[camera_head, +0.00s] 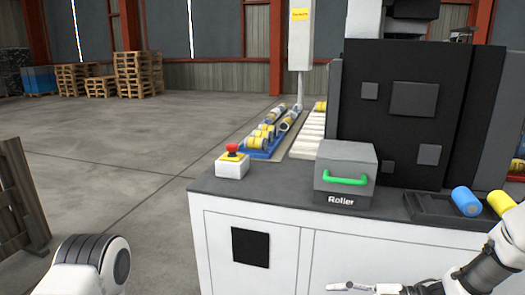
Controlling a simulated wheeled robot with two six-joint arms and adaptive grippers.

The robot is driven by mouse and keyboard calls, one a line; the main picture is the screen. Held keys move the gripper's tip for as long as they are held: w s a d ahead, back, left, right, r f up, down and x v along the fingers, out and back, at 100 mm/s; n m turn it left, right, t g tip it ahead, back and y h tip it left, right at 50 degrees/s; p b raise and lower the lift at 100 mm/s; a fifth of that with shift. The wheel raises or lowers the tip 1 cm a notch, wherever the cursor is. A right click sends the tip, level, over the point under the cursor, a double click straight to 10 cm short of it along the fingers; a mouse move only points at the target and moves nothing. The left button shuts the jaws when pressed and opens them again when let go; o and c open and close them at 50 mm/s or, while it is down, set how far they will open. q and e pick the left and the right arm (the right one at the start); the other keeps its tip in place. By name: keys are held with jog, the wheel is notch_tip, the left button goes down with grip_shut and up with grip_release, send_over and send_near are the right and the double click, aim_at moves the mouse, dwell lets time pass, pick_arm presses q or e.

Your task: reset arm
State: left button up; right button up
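My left arm (92,262) shows at the bottom left, only as a white and dark grey rounded link. Its gripper is out of the picture. My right arm comes in from the lower right, and its gripper (345,287) is at the bottom edge, in front of the white cabinet (330,255).
A grey box marked Roller with a green handle (345,181) stands on the dark counter. A red stop button (232,149) is at its left. A blue cylinder (466,201) and a yellow one (501,203) lie at the right. Open floor (120,140) is at left.

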jog(key=s+a+f+m+h, duration=0.1)
jog(key=s+f+m+h, duration=0.45)
jog(key=f, duration=0.65)
jog(key=s+f+m+h, duration=0.2)
jog(key=s+f+m, duration=0.5)
jog(key=f, duration=0.5)
jog(key=s+d+f+m+g+h, duration=0.1)
jog(key=s+d+f+m+h, duration=0.35)
jog(key=s+m, duration=0.2)
jog(key=s+d+f+m+g+h, duration=0.1)
jog(key=s+d+m+g+h, duration=0.25)
jog(key=s+d+m, duration=0.3)
pick_arm(q)
notch_tip(320, 180, up, 18)
jog(key=p, duration=1.8)
pick_arm(e)
notch_tip(320, 180, up, 18)
jog(key=n, duration=0.1)
jog(key=shift+a+t, duration=0.2)
jog(key=shift+t, duration=0.15)
pick_arm(q)
jog(key=shift+c, duration=0.4)
pick_arm(e)
jog(key=shift+s, duration=0.1)
